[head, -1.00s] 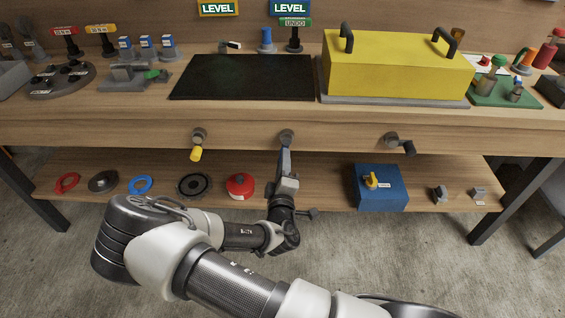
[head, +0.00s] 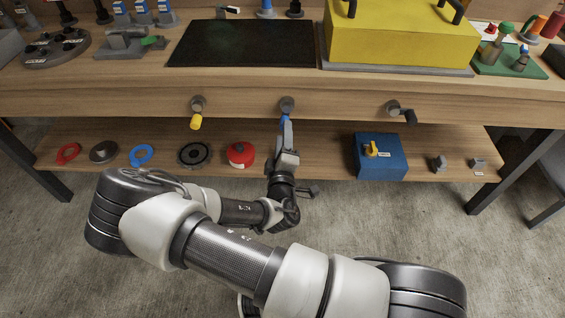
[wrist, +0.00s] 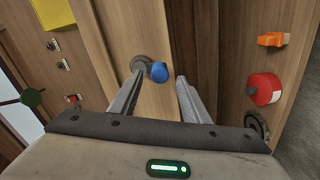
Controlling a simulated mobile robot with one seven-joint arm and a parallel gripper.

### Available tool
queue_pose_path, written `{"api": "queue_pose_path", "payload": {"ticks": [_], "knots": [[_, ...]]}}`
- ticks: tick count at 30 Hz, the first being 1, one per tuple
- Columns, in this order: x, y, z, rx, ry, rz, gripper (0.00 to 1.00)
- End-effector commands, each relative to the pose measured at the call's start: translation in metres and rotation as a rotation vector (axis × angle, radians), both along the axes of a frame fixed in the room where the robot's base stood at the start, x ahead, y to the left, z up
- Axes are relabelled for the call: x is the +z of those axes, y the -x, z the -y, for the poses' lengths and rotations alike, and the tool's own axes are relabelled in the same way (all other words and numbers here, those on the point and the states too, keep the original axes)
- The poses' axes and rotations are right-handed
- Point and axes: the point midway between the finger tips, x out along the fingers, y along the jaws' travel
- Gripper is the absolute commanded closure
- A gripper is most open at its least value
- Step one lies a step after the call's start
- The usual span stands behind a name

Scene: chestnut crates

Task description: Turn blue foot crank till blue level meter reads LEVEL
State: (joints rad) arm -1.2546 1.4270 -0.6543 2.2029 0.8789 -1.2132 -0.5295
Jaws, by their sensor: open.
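The blue foot crank (head: 285,118) hangs from a grey hub (head: 287,104) on the bench's front edge, between two other cranks. In the wrist view its round blue handle (wrist: 159,72) shows beside the grey hub (wrist: 142,63). My gripper (head: 285,127) is just below the crank, pointing up at it. In the wrist view my gripper (wrist: 160,82) is open, with the blue handle in the gap ahead between the two fingers. I cannot tell whether a finger touches it. The blue level meter's readout is outside both current views.
A yellow crank (head: 196,122) hangs to the left and a black crank (head: 410,116) to the right. The lower shelf bears a red round container (head: 240,155), several rings and a blue box (head: 381,158). A yellow cover (head: 400,40) stands on the bench.

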Motion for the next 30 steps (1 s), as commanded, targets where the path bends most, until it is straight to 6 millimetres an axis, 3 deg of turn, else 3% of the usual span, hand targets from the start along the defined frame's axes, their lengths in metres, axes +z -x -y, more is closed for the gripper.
{"api": "queue_pose_path", "payload": {"ticks": [9,15,21,30], "knots": [[0.003,0.079,-0.003,0.002,0.002,-0.004,0.57],[0.004,0.120,-0.004,0.003,0.002,-0.001,0.57],[0.004,0.141,-0.004,0.000,0.000,-0.001,0.57],[0.004,0.146,-0.004,0.000,0.000,0.000,0.57]]}}
